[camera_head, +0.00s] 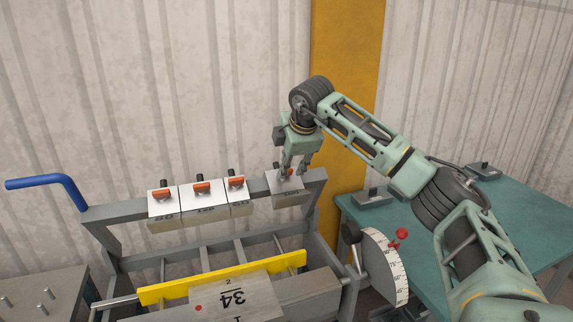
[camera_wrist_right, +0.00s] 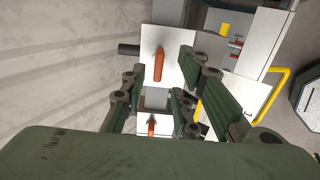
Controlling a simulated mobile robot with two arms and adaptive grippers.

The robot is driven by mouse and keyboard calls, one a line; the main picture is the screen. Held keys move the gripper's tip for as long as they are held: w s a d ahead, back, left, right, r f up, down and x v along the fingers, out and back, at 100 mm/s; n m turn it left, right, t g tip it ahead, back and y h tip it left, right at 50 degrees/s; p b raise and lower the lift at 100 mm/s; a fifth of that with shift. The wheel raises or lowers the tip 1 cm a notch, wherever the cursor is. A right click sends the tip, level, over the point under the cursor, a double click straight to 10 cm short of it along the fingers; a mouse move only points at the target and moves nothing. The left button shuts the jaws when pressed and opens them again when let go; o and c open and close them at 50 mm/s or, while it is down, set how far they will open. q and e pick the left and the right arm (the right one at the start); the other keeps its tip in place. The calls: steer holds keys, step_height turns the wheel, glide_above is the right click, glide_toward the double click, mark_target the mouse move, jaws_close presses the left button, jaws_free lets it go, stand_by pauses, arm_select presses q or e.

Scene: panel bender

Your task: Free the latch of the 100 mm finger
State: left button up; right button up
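Several pale metal fingers sit on the grey beam of the panel bender, each with an orange latch on top. Three stand together at the left: the left finger (camera_head: 163,205), the middle finger (camera_head: 203,205) and a narrower finger (camera_head: 238,200). A separate finger (camera_head: 287,185) sits farther right. Their printed labels are too small to read surely, so I cannot tell which is the 100 mm one. My right gripper (camera_head: 296,168) is open, pointing down over the separate finger and partly hiding its latch. In the right wrist view an orange latch (camera_wrist_right: 158,64) shows between the open fingertips; contact is unclear.
A blue-handled lever (camera_head: 45,182) stands at the left. A yellow bar (camera_head: 220,279) and a plate marked 34 (camera_head: 228,300) lie in front of the beam. A dial with a red knob (camera_head: 385,265) is at right, beside a teal table (camera_head: 520,215).

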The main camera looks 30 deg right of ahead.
steer(key=p+x, duration=0.1)
steer(key=x, duration=0.3)
steer(key=shift+w+r, duration=0.1)
steer(key=shift+r, duration=0.05)
steer(key=shift+r, duration=0.1)
steer(key=shift+c, duration=0.3)
jaws_close()
